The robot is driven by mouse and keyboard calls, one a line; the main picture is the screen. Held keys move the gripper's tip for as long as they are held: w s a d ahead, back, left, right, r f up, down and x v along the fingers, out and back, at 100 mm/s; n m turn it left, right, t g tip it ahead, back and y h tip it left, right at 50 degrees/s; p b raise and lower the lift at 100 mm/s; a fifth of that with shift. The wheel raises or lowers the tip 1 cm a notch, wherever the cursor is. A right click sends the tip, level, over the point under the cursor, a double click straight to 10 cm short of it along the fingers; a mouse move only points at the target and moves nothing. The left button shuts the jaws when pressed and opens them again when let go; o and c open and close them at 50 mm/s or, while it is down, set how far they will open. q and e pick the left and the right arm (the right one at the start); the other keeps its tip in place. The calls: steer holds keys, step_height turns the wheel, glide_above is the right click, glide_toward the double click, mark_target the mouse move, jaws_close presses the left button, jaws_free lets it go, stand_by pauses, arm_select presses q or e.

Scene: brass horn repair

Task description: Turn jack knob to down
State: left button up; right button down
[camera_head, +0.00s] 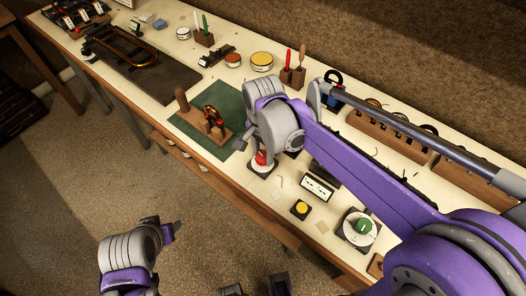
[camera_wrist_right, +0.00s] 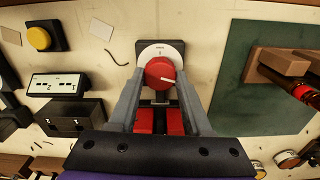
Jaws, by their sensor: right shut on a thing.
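A red knob (camera_wrist_right: 160,73) with a white pointer line sits on a white dial plate (camera_wrist_right: 149,51) with a dark square base. It also shows in the head view (camera_head: 261,158), under my right gripper. The white line points to the right in the wrist view. My right gripper (camera_wrist_right: 160,82) is shut on the red knob, one finger on each side. The dial lettering is too small to read. My left arm (camera_head: 130,262) hangs over the floor at the lower left, away from the bench; its jaw state is unclear.
A green knob on a round white dial (camera_head: 362,226), a yellow button (camera_head: 300,208) and a white-faced panel (camera_head: 317,186) stand right of the red knob. A green mat (camera_head: 190,124) with a wooden fixture lies to the left. My right arm crosses above the bench.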

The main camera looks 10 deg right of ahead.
mark_target(262, 156)
steer(key=n, duration=0.5)
steer(key=shift+n, duration=0.3)
steer(key=n, duration=1)
steer(key=shift+a+n+b, duration=0.1)
steer(key=shift+n+b, duration=0.2)
steer(key=shift+n, duration=0.1)
steer(key=n, duration=0.4)
steer(key=shift+n, duration=0.3)
steer(key=shift+c, duration=1.7)
jaws_free()
step_height(262, 156, up, 11)
steer(key=shift+p, duration=0.3)
